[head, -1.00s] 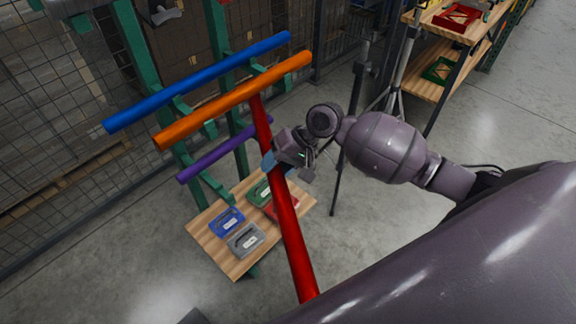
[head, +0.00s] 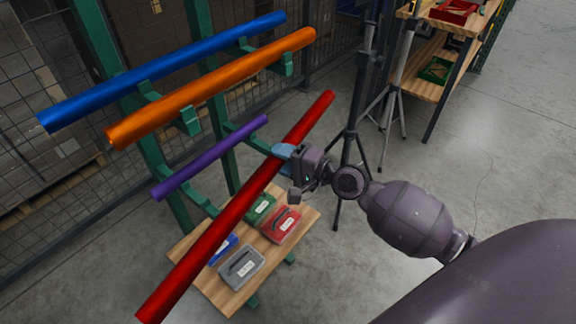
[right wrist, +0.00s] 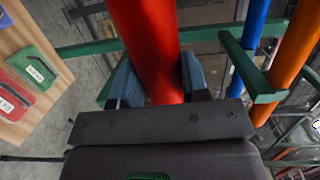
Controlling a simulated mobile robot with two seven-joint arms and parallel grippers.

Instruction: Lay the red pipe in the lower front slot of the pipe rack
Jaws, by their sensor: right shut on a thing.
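The long red pipe (head: 217,233) is held in the air in my right gripper (head: 283,152), which is shut around it beyond its middle. In the right wrist view the red pipe (right wrist: 148,45) passes between the two blue-grey fingers (right wrist: 156,80). The green pipe rack (head: 197,85) stands at the left. Its upper arms carry a blue pipe (head: 165,70) and, in front of it, an orange pipe (head: 212,87). A purple pipe (head: 210,158) lies on the lower arms, toward the back. The red pipe is in front of the purple one, roughly parallel to it. My left gripper is not in view.
A low wooden shelf (head: 228,293) below the rack holds several small cases, including a grey (head: 241,267) and a red one (head: 281,224). A dark tripod stand (head: 352,130) is close behind my right gripper. Wire fencing is behind the rack; floor at right is clear.

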